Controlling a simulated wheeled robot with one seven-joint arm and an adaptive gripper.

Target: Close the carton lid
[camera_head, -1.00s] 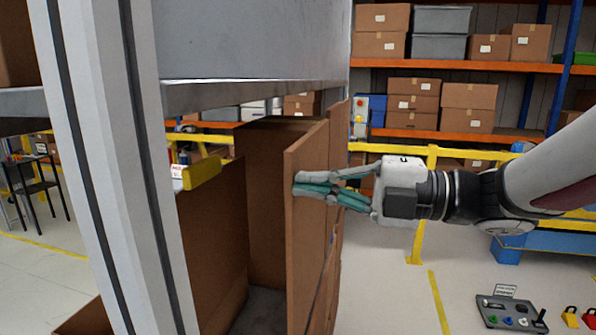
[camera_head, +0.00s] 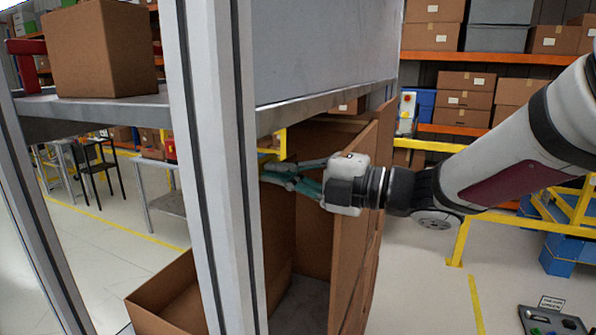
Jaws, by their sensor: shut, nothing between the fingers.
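A large brown cardboard carton (camera_head: 352,255) stands open under the grey shelf. Its right-hand panels stand upright, and another flap (camera_head: 165,292) spreads out low on the left of the post. Inside the opening, part of the inner wall (camera_head: 312,240) and the grey bottom show. My gripper (camera_head: 264,168) is shut and empty. It points left across the carton's opening, its fingers over the inside and its palm in front of the right-hand panel. I cannot tell whether it touches the cardboard. The post hides part of the carton.
A grey metal post (camera_head: 222,180) stands close to my fingertips. A grey shelf (camera_head: 320,95) spans above the gripper, with a smaller brown box (camera_head: 100,50) on its left part. A yellow railing (camera_head: 462,240) stands to the right. Open floor shows at the lower right.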

